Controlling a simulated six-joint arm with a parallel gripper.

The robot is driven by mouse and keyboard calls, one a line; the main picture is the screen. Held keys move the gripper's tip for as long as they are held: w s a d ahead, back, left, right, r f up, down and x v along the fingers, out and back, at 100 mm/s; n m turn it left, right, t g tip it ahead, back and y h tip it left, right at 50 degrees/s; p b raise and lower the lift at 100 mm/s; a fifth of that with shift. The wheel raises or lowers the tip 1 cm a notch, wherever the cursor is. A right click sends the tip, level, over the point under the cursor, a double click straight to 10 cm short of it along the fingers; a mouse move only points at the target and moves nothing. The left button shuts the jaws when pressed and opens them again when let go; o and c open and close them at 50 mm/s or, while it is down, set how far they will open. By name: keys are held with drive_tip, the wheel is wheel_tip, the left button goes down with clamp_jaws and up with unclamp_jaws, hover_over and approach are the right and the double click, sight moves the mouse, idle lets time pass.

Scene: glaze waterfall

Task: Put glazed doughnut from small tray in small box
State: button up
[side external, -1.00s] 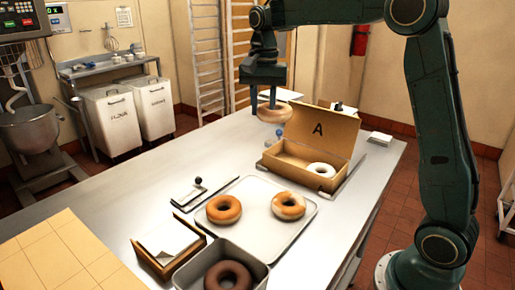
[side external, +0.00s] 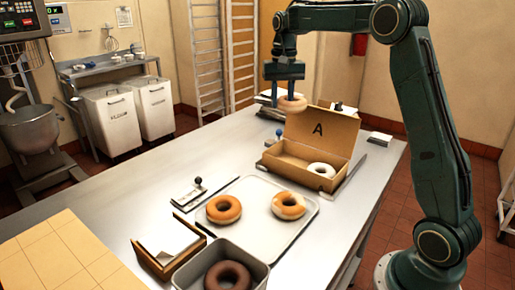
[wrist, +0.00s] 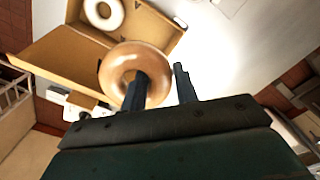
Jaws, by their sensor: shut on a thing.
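My gripper (side external: 284,95) is shut on a glazed doughnut (side external: 292,104), held in the air just behind and above the open lid of the cardboard box marked A (side external: 312,158). In the wrist view the tan glazed doughnut (wrist: 118,62) hangs at the fingers (wrist: 160,88), one finger over its hole and the other outside its rim. A white doughnut (side external: 321,170) sits in the right part of the box; its left part looks empty. The flat tray (side external: 262,240) holds an orange-brown doughnut (side external: 223,209) and a partly white-glazed one (side external: 289,205).
A grey tub (side external: 186,278) with a dark doughnut (side external: 228,277) stands at the front. A small brown open box (side external: 148,262) with paper is beside it. A black-knobbed tool (side external: 188,193) lies left of the tray.

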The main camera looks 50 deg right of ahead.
wheel_tip(320, 180, down, 15)
drive_tip(key=shift+r, duration=0.1)
idle(0.3)
drive_tip(key=shift+f, duration=2.2)
drive_tip(key=shift+f, duration=0.1)
drive_tip(key=o, duration=0.5)
drive_tip(key=shift+o, duration=1)
